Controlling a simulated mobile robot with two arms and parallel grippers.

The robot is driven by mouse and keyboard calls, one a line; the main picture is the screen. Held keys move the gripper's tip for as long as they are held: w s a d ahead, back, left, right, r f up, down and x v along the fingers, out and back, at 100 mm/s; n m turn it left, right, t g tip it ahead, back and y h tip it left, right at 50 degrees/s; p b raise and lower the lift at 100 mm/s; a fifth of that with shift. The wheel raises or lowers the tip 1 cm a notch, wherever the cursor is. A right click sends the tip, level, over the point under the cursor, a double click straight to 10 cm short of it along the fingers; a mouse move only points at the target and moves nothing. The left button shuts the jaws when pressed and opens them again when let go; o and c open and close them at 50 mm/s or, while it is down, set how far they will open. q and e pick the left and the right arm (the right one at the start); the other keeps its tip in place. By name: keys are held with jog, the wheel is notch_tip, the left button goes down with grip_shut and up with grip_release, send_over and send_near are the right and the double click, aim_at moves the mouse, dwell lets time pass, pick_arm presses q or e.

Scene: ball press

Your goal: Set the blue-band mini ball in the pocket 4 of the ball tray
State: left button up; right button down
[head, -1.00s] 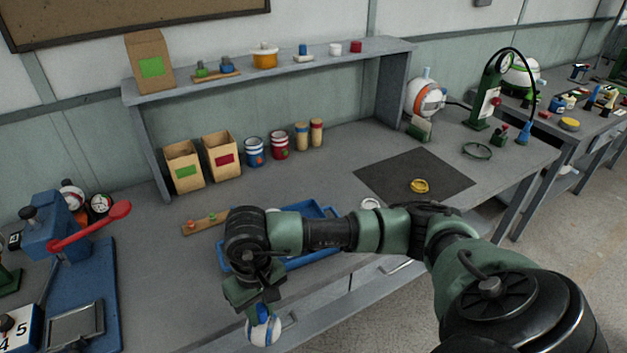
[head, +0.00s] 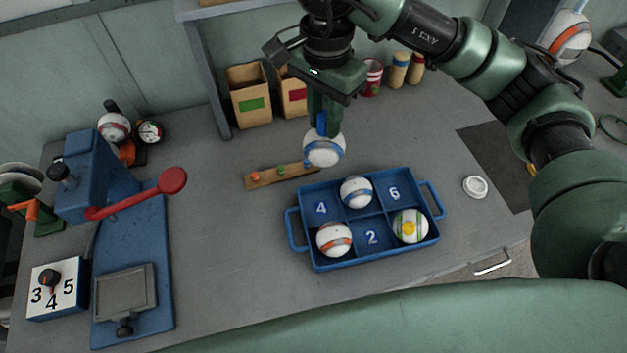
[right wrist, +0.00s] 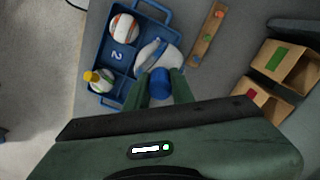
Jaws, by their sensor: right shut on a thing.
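My right gripper (head: 324,118) is shut on the blue knob of a white ball with a blue band (head: 323,150). The ball hangs above the back left of the blue ball tray (head: 291,232), apart from it. Pocket 4 (head: 321,208), at the tray's back left, shows its number and is empty. In the right wrist view the held ball (right wrist: 158,57) hides part of the tray (right wrist: 118,72), and its blue knob (right wrist: 160,84) is between the fingers. My left gripper is not in view.
Pockets 2 and 6 are empty. A wooden strip with pegs (head: 270,178) lies behind. A blue press (head: 130,250) stands left.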

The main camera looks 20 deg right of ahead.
aim_at(326, 147)
jog(key=f, duration=0.2)
jog(key=f+p, duration=0.1)
jog(key=f, duration=0.1)
jog(key=s+f+p, duration=0.1)
jog(key=f, duration=0.1)
notch_tip(326, 147, down, 5)
jog(key=shift+r+p, duration=0.15)
jog(key=shift+p, duration=0.45)
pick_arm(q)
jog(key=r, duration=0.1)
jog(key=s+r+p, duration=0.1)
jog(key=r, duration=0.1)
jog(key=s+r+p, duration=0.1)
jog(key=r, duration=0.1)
pick_arm(e)
notch_tip(326, 147, down, 9)
jog(key=shift+w+r, duration=0.2)
jog(key=shift+f, duration=0.15)
jog(key=c, duration=1.2)
grip_release()
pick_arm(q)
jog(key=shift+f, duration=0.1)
